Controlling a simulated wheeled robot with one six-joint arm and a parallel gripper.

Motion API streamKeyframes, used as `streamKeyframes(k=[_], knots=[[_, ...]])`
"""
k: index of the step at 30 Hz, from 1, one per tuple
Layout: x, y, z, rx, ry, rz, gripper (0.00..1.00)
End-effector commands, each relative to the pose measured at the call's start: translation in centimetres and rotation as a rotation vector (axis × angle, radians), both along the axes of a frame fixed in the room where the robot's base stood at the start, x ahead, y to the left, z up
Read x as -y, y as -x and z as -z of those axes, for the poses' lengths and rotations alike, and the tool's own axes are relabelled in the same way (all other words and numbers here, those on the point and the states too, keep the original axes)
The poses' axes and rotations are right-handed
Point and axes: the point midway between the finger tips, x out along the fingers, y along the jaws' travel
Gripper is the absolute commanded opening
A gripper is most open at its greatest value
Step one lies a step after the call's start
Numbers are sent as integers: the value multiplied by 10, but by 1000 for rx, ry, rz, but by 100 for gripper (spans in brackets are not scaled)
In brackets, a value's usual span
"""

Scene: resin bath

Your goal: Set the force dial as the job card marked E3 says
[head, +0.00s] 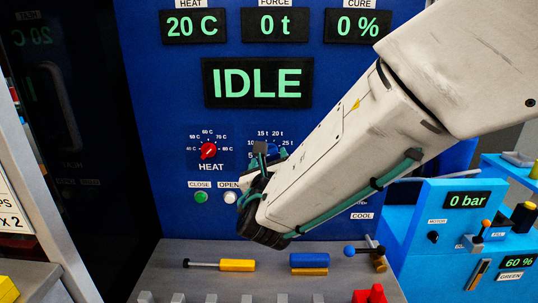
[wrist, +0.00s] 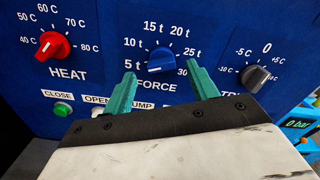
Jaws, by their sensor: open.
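The blue force dial (wrist: 161,60) sits on the dark blue panel, with marks from 5 t to 30 t around it. A white line shows low on its face, toward the 5 t side; its exact setting is hard to read. In the head view the dial (head: 283,153) is mostly hidden behind my gripper (head: 268,152). In the wrist view my gripper (wrist: 162,72) is open, its two teal fingers apart below and either side of the dial. I cannot tell whether they touch it. The force display (head: 271,24) reads 0 t. No card marked E3 is readable.
The red heat dial (head: 208,150) is left of the force dial, and a grey trim dial (wrist: 255,77) is right. Close (head: 201,197) and open (head: 230,197) buttons sit below. A grey bench (head: 200,282) with yellow and blue-handled tools is in front. The status display (head: 257,83) reads IDLE.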

Motion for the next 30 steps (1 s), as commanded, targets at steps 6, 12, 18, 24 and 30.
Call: streamKeyframes(k=[6,12,18,24,30], knots=[[2,-29,0,0,-1,3,58],[3,-37,0,0,-1,2,58],[2,-37,0,0,-1,2,53],[2,-36,0,0,-2,2,13],[2,-36,0,0,-14,2,14]])
